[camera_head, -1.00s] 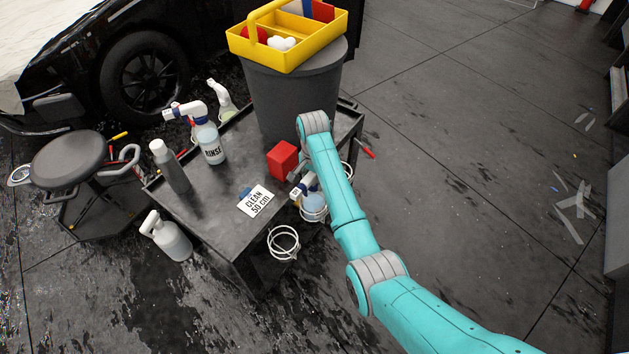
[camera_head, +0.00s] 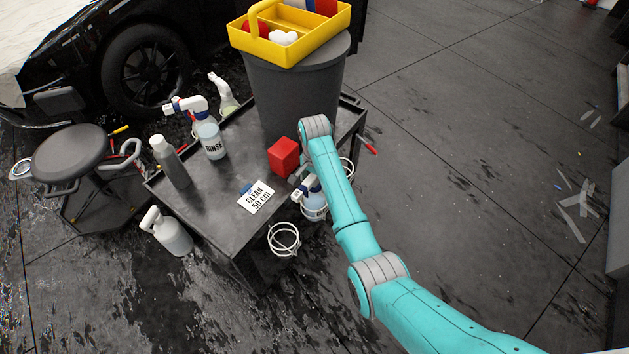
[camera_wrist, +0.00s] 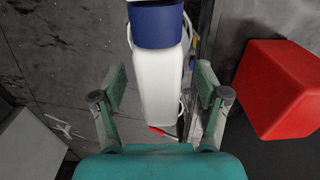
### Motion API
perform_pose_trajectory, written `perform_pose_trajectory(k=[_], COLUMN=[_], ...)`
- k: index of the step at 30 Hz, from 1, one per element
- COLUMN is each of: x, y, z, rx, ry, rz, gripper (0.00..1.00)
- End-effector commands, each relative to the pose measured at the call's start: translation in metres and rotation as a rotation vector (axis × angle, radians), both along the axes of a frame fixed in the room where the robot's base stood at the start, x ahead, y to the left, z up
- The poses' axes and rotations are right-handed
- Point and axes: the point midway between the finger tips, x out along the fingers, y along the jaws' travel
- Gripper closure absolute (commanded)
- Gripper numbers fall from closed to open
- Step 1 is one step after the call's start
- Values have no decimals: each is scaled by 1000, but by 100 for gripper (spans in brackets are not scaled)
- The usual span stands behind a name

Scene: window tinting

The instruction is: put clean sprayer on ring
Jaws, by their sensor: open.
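The sprayer (camera_head: 314,208), with a white and blue head and a pale blue bottle, hangs upright at the cart's right side, where a white ring seems to surround it. Its label is not readable. In the wrist view its white head with a blue band (camera_wrist: 160,85) stands between the fingers of my gripper (camera_wrist: 162,88), which is open with a gap on both sides. In the head view my arm hides most of the gripper. The card "CLEAN 50 cm" (camera_head: 256,198) lies on the cart top beside this sprayer.
An empty white ring (camera_head: 284,239) hangs on the cart's near side; another (camera_head: 347,165) is partly behind my arm. A red block (camera_head: 284,157), RINSE sprayer (camera_head: 210,140) and grey bottle (camera_head: 170,163) stand on the cart (camera_head: 215,215). Floor to the right is mostly clear.

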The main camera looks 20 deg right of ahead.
Motion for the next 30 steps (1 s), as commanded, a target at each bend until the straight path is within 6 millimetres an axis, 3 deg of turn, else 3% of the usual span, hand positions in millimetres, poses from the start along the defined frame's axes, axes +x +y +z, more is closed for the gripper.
perform_pose_trajectory(k=[5, 18, 24, 30], x=[1, 1, 1, 1], y=[0, 0, 0, 0], z=[17, 99, 117, 121], rx=[0, 0, 0, 0], ry=[-3, -3, -5, -3], rz=[0, 0, 0, 0], gripper=[26, 26, 26, 26])
